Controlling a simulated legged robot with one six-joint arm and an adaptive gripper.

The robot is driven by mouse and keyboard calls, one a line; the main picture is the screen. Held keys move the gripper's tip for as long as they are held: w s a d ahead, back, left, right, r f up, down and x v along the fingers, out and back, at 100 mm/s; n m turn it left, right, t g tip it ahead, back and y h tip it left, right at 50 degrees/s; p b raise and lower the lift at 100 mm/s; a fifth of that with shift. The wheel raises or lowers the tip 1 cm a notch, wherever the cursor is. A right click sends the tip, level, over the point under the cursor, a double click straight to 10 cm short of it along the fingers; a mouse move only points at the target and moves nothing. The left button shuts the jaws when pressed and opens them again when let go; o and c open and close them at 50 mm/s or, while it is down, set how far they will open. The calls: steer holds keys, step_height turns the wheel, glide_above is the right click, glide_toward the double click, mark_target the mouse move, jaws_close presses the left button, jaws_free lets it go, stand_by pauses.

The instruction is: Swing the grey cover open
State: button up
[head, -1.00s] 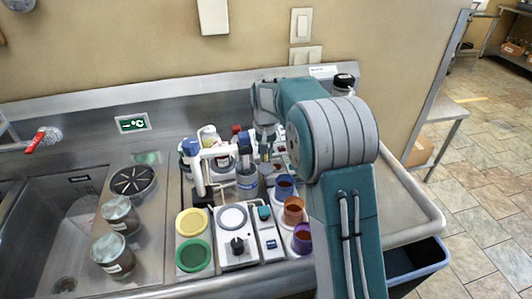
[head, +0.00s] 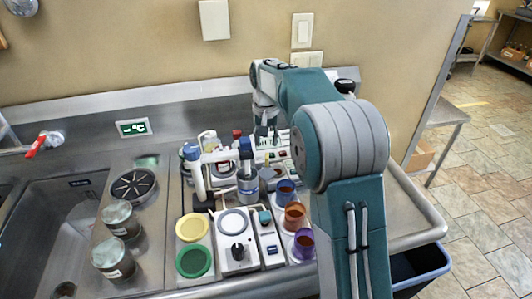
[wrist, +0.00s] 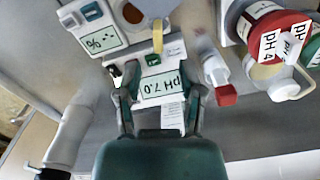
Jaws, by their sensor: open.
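I cannot clearly pick out the grey cover. A small grey round piece (head: 267,173) sits among the bench devices in the head view, but I cannot tell whether it is the cover or has a hinge. My gripper (head: 266,128) is over the back of the device group, near the wall side. In the wrist view my gripper (wrist: 158,88) has its two fingers spread, with nothing held between them. A white meter reading pH 7.0 (wrist: 159,86) shows between and beyond the fingers. Whether the fingers touch it cannot be told.
Blue, orange and purple cups (head: 295,216) line the right of the devices. A stirrer (head: 239,252), yellow lid (head: 192,227) and green lid (head: 194,261) are in front. Two jars (head: 120,219) stand left, by the sink (head: 62,225).

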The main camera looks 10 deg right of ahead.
step_height(320, 180, up, 5)
steer(key=shift+f, duration=0.1)
steer(key=shift+s, duration=0.1)
jaws_close()
steer(key=n+t+y, duration=0.2)
steer(key=n+t, duration=0.2)
steer(key=n, duration=0.5)
glide_toward(274, 183)
steer(key=x, duration=0.7)
steer(key=shift+f, duration=0.1)
